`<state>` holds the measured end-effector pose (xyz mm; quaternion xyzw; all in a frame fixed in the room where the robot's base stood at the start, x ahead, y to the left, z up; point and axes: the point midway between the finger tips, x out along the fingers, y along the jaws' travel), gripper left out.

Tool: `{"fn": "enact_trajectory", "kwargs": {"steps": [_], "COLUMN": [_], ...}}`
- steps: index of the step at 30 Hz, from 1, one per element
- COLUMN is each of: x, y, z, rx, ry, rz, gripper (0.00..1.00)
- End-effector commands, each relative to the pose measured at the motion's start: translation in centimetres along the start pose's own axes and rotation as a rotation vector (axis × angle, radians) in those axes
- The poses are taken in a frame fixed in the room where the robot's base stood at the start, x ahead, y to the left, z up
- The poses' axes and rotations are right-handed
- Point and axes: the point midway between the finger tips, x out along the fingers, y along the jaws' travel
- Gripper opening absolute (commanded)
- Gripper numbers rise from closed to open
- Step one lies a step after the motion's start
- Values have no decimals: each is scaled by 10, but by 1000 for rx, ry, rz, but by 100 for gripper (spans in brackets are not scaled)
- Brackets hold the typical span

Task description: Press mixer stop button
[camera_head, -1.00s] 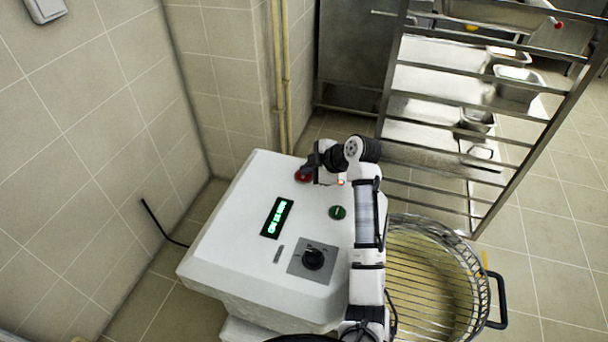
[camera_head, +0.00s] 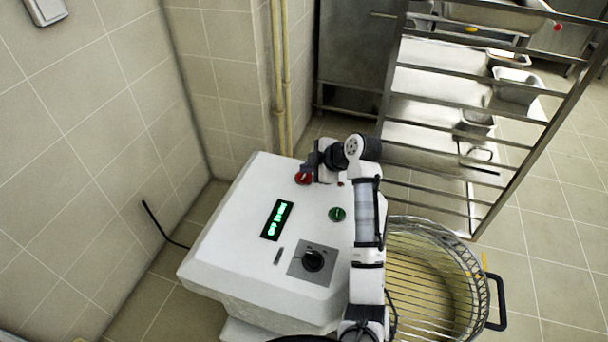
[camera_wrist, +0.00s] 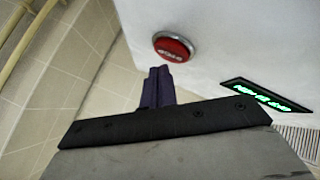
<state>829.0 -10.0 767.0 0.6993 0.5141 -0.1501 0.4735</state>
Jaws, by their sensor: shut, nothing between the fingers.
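The mixer (camera_head: 240,225) has a white top panel with a red stop button (camera_head: 303,178) near its far edge. A green button (camera_head: 337,214), a lit green display (camera_head: 277,219) and a black dial (camera_head: 313,260) are on the same panel. In the wrist view the red button (camera_wrist: 173,47) sits just above and right of my gripper's (camera_wrist: 159,72) dark fingertips, which are shut and empty. In the head view my gripper (camera_head: 309,162) is beside the red button at its upper right and partly covers it. I cannot tell whether they touch.
A wire-guarded bowl (camera_head: 435,270) with a black handle stands right of the mixer. A metal rack (camera_head: 480,100) with pans stands behind it. A tiled wall (camera_head: 90,130) is at left, with yellow pipes (camera_head: 281,80) behind the mixer.

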Motion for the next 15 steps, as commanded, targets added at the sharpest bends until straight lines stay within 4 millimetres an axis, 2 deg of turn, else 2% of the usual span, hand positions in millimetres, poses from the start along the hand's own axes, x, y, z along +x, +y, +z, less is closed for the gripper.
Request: {"fn": "enact_trajectory", "kwargs": {"steps": [10, 15], "x": [-2, -10], "y": [1, 8], "z": [-1, -8], "rx": [0, 0], "ry": [0, 0], "rz": [0, 0], "gripper": [0, 0]}}
